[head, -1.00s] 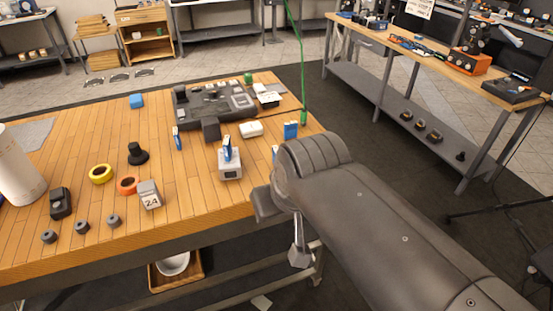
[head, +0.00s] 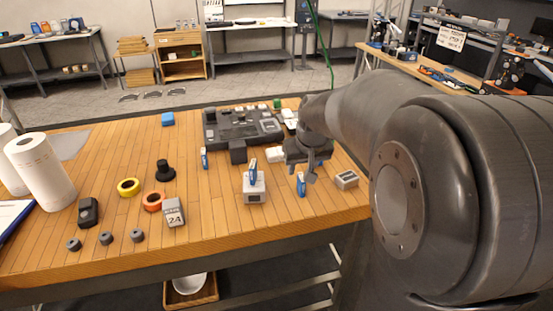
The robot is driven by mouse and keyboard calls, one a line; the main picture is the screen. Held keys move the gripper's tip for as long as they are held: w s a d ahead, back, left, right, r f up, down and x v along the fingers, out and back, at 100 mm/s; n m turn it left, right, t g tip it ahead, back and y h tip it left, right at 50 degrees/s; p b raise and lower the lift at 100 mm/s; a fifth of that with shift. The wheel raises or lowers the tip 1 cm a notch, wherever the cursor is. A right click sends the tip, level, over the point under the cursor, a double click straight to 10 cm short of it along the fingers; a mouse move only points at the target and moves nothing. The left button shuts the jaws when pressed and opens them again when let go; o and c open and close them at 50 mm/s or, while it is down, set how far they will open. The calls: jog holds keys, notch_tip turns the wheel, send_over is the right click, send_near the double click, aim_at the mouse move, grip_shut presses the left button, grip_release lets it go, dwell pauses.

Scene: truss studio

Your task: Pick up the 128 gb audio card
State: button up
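Several small blue cards stand on the wooden table, their labels too small to read, so I cannot tell which is the 128 gb audio card. Another blue card (head: 254,172) stands upright in a pale box (head: 255,188). A third blue card (head: 301,184) stands near the front edge, just below my gripper (head: 307,170) in the picture. My gripper points down over the table's right part. Whether its fingers are open is unclear, and contact with that card cannot be told. The arm hides things behind it.
The black console (head: 240,127) lies behind the cards. A small grey box (head: 347,180) sits to the right, and a white box (head: 275,154) beside the gripper. Tape rolls (head: 129,187), a block marked 2A (head: 174,212) and paper rolls (head: 42,172) stand left. The front-centre tabletop is clear.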

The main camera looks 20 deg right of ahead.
aim_at(301, 182)
jog(key=d+x, duration=0.1)
jog(key=x, duration=0.4)
jog(key=w+d+x, duration=0.1)
jog(key=x, duration=0.4)
jog(key=w+r+x, duration=0.1)
jog(key=x, duration=0.3)
jog(key=shift+w+d+f, duration=0.15)
jog(key=shift+d+f, duration=0.25)
jog(key=shift+d, duration=0.05)
jog(key=shift+c, duration=0.4)
grip_shut()
